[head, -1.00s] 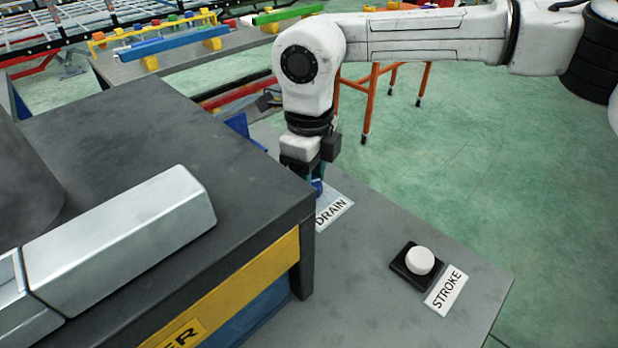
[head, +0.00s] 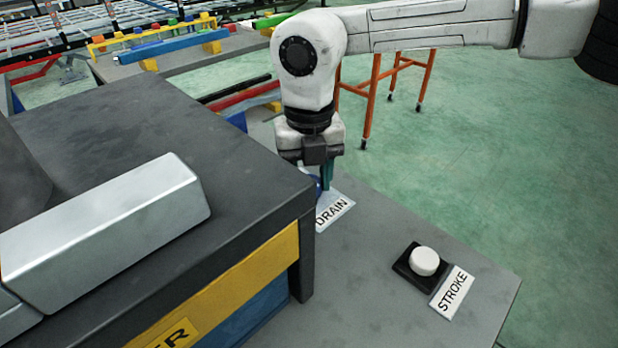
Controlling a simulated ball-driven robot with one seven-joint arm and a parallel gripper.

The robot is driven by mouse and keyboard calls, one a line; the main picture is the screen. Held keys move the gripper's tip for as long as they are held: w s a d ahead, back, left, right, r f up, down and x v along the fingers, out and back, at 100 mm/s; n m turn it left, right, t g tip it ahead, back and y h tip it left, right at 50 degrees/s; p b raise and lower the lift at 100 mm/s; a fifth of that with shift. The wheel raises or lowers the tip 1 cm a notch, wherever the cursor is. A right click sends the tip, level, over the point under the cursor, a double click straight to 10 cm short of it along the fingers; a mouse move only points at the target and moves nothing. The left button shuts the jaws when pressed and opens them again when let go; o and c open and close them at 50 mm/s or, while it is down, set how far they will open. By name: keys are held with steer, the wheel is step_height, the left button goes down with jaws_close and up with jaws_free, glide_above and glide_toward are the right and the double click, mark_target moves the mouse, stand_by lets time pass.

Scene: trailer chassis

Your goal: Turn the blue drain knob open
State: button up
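The blue drain knob (head: 317,185) shows only as a small blue part behind the white DRAIN label (head: 334,211), close to the dark machine's corner. My gripper (head: 322,178) points down at the knob, with a teal finger on the knob's right side. The machine's corner and the gripper body hide most of the knob and the other finger. I cannot tell whether the fingers touch or grip the knob, or how far the knob is turned.
The dark machine top (head: 120,120) stands close on the left, with a silver block (head: 105,230) on it. A white STROKE knob (head: 425,261) sits on the grey table (head: 400,310) at the right. An orange stand (head: 370,100) is behind. Green floor lies open to the right.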

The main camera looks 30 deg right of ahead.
steer(key=shift+m, duration=1.1)
steer(key=o, duration=1.1)
steer(key=shift+c, duration=0.2)
steer(key=shift+r, duration=0.1)
step_height(320, 180, up, 11)
steer(key=shift+f+p, duration=0.2)
steer(key=shift+p, duration=0.15)
